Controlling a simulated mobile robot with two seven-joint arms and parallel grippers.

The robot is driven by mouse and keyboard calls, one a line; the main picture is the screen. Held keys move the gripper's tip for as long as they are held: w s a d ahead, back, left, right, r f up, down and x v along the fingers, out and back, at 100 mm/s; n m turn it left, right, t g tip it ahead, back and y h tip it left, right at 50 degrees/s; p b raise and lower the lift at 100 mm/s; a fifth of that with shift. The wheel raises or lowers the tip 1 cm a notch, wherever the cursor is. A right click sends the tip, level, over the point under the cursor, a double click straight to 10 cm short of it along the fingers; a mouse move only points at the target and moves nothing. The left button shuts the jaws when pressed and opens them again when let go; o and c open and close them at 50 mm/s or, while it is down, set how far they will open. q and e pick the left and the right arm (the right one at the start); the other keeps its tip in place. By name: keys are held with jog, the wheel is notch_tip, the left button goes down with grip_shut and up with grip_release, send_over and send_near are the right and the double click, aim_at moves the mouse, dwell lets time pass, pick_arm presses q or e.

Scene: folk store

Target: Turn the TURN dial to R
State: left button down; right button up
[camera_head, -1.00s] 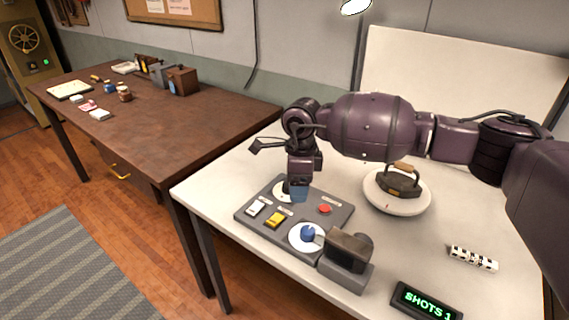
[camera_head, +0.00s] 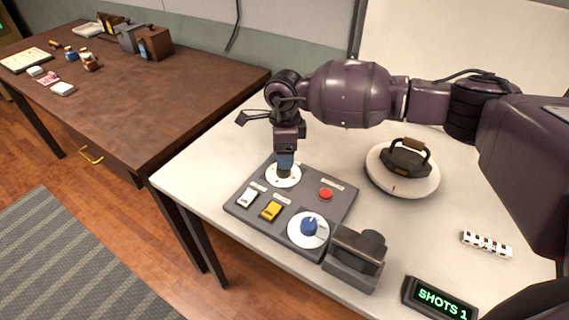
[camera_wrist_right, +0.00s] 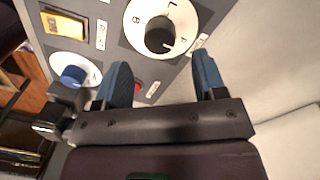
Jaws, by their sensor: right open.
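A grey control panel (camera_head: 238,207) lies on the white table. Its far dial (camera_head: 272,179) has a white disc and a dark knob; I take it as the TURN dial, though its label is too small to read. In the right wrist view, this dial (camera_wrist_right: 137,40) shows an L and another letter like B or R; I cannot tell its setting. My right gripper (camera_head: 285,163) is open, pointing down over this dial. In the wrist view, the gripper's blue fingers (camera_wrist_right: 162,74) are apart, with the knob (camera_wrist_right: 159,32) beyond the gap. My left gripper is not in view.
The panel also has a blue-knobbed dial (camera_head: 309,227), a white switch (camera_head: 247,197), a yellow switch (camera_head: 271,210) and a red button (camera_head: 326,194). A dark device (camera_head: 355,262), an iron on a round plate (camera_head: 407,157), a striped cylinder (camera_head: 486,244) and a SHOTS 1 display (camera_head: 439,299) stand nearby.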

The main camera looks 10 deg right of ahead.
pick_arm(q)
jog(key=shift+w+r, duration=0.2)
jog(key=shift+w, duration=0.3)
pick_arm(e)
jog(key=shift+f, duration=2.4)
jog(key=shift+c, duration=0.3)
jog(key=c, duration=0.9)
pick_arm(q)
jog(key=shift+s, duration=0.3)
pick_arm(e)
jog(key=shift+o, duration=0.2)
jog(key=shift+r, duration=0.1)
